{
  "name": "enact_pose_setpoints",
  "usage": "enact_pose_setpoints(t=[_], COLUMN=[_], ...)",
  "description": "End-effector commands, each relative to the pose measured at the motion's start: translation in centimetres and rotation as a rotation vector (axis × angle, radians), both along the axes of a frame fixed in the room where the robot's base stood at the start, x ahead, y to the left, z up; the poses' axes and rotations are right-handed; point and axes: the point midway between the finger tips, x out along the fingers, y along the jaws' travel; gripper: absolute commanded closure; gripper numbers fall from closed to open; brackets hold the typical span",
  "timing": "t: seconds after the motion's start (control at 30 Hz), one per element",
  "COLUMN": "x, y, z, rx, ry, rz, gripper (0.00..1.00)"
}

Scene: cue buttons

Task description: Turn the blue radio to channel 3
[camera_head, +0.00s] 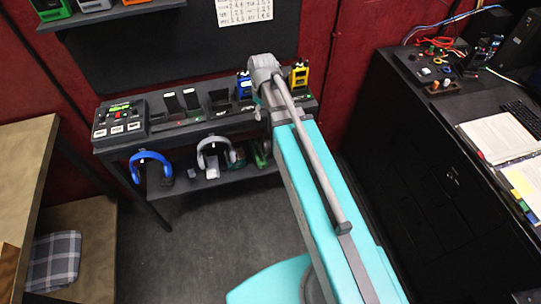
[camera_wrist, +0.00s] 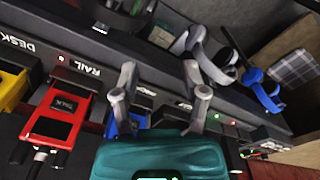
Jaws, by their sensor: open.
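The blue radio (camera_head: 244,86) stands upright in a dock on the dark shelf, just left of my wrist in the head view. In the wrist view a small blue part (camera_wrist: 141,119) shows beside the left finger, partly covered by the finger and by the teal body at the bottom. My gripper (camera_wrist: 160,72) is open, its two grey fingers apart with nothing visibly held between them. Whether a finger touches the blue radio I cannot tell. Its channel knob and display cannot be made out. In the head view my fingers are hidden behind my wrist.
A yellow radio (camera_head: 299,77) and a red radio (camera_wrist: 59,116) stand in neighbouring docks labelled DESK and RAIL. Blue headphones (camera_head: 151,166) and grey headphones (camera_head: 214,153) hang at the front edge.

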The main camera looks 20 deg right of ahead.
Motion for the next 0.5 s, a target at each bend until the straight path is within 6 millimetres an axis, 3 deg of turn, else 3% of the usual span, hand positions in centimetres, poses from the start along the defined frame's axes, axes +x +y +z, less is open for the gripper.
enact_pose_setpoints(t=[0.5], x=[-3.5], y=[0.0], z=[-4.8], rx=[0.006], ry=[-0.002], rz=[-0.210], gripper=[0.43])
